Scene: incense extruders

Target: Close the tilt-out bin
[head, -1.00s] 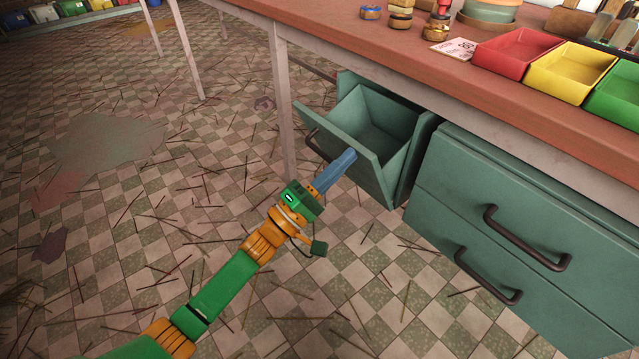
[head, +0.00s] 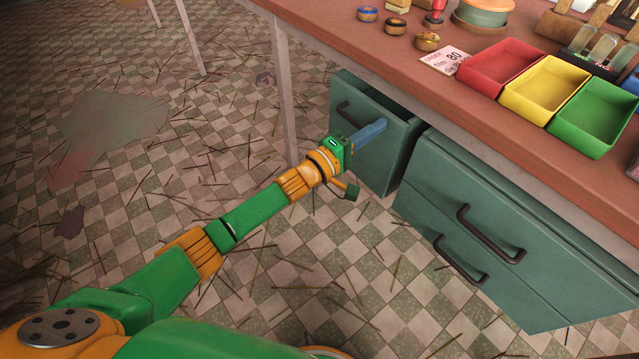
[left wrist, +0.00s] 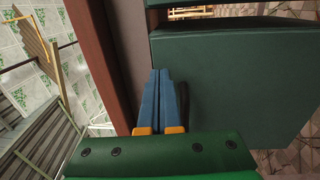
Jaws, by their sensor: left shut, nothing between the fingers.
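The tilt-out bin is the green box under the bench, and its front panel (head: 375,165) stands close to upright in the head view. Little of its inside shows. Its dark handle (head: 346,114) is on the upper left of the panel. My left gripper (head: 372,131) is shut and empty, its blue fingers lying against or just in front of the panel; I cannot tell if they touch. In the left wrist view the fingers (left wrist: 160,75) are together beside the green panel (left wrist: 235,85), with part of the handle behind them. My right gripper is not in view.
A green drawer unit (head: 500,235) with two dark handles stands right of the bin. The wooden bench top (head: 420,65) overhangs both and carries red, yellow and green trays (head: 595,115). A bench leg (head: 285,100) stands left of the bin. Thin sticks litter the tiled floor.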

